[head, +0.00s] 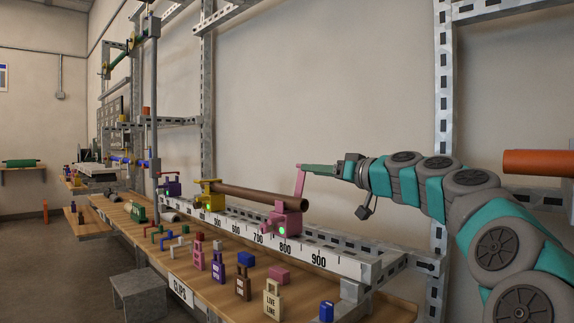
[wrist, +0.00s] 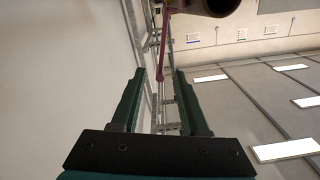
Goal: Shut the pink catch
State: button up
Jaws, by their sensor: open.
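The pink catch (head: 283,224) sits on the white rail beside the end of a brown pipe (head: 250,197), with a green light on its face. Its thin pink lever (head: 299,187) stands up, nearly upright. My gripper (head: 305,169) is open at the top of the lever, reaching in from the right. In the wrist view, the lever (wrist: 165,45) runs between and past the fingertips of my gripper (wrist: 159,74). I cannot tell whether a finger touches it. The dark pipe end (wrist: 222,6) shows at the top of the wrist view.
A yellow catch (head: 211,196) and a purple catch (head: 171,188) stand further left along the numbered rail (head: 340,262). Several tags and small coloured blocks lie on the wooden shelf (head: 215,285) below. A metal post (head: 443,120) rises behind my arm. An orange pipe (head: 538,163) is at the right.

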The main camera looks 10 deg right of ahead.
aim_at(299, 168)
jog(key=shift+p+x, duration=0.8)
jog(key=shift+x, duration=3.15)
jog(key=shift+c, duration=0.3)
grip_shut()
